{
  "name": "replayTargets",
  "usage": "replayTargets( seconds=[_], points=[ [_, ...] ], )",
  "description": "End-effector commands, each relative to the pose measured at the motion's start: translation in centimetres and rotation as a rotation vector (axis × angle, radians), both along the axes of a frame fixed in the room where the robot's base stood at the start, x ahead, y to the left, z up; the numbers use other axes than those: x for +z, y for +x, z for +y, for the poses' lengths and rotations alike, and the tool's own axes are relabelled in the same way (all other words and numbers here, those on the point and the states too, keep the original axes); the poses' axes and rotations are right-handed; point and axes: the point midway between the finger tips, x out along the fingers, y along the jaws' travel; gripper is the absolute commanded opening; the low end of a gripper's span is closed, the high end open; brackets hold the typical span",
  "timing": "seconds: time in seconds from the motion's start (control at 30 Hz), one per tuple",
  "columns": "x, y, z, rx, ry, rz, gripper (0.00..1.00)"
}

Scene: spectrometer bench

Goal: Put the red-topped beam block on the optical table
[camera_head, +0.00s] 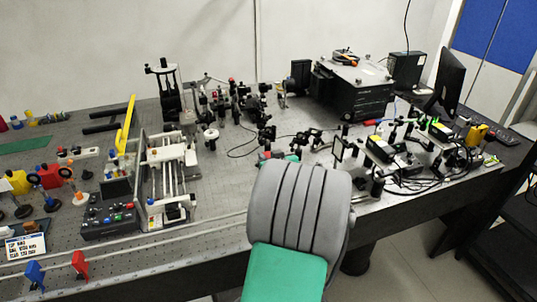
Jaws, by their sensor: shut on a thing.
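The optical table (225,228) runs across the view with a grey, perforated top. My arm rises from the bottom centre in front of it, and my gripper is not visible; the arm may hide it. I cannot make out the red-topped beam block for certain. A small red patch (264,156) shows just above my arm, too small to identify. A red upright piece (80,264) stands at the table's front left.
A blue upright piece (35,273) and a white label card (26,246) are at the front left. A control box (108,222) and a white rail frame (172,178) stand left of my arm. Cabled optics (395,155) crowd the right. Some bare table lies left of my arm.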

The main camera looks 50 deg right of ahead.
Motion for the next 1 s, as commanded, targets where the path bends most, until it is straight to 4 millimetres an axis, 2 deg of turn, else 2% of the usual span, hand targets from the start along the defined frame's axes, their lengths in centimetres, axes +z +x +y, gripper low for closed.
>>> replayTargets(
  seconds=[0.33, 0.37, 0.6, 0.83, 0.93, 1.0],
  points=[
    [-0.1, 0.0, -0.1, 0.0, -0.005, -0.004, 0.0],
    [-0.3, 0.0, 0.0, 0.0, -0.001, -0.002, 0.29],
    [-0.2, 0.0, 0.0, 0.0, -0.001, -0.001, 0.48],
    [-0.2, 0.0, 0.0, 0.0, -0.001, -0.001, 0.49],
    [0.4, 0.0, 0.0, 0.0, -0.001, -0.001, 0.49],
    [0.4, -1.0, 0.3, -0.004, -0.004, -0.002, 0.49]
  ],
)
